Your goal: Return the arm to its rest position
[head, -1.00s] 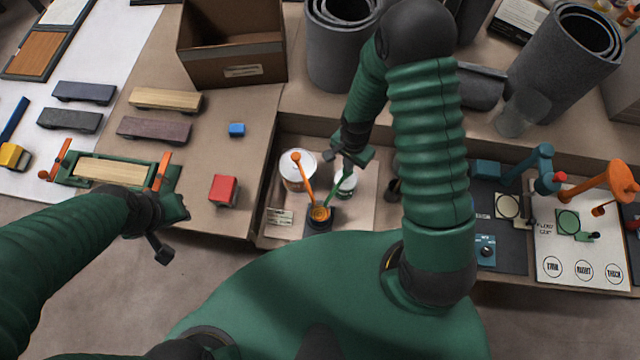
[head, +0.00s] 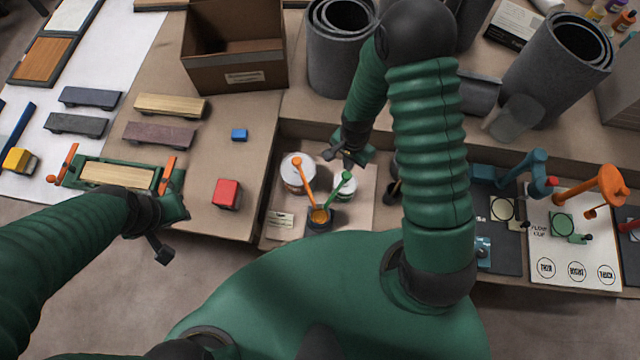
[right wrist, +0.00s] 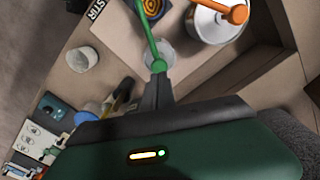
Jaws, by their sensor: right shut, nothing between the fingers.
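My right arm reaches from the lower right up and over to the work tray. Its gripper (head: 333,153) is shut and empty, above and behind the small dark cup (head: 320,216). A green stick (head: 336,192) and an orange stick (head: 304,184) lean out of this cup. The green stick's knob (right wrist: 158,66) shows just beyond the shut finger tips (right wrist: 157,92) in the right wrist view; no hold on it shows. My left gripper (head: 172,232) hangs in front of the table edge at the left, apart from the objects; its jaw opening is unclear.
White tins (head: 292,168) stand beside the cup in the shallow tray (head: 270,222). Grey rolled tubes (head: 340,60) and an open cardboard box (head: 232,78) stand behind. A red block (head: 226,193) lies left of the tray. A flow cup board (head: 545,262) lies at the right.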

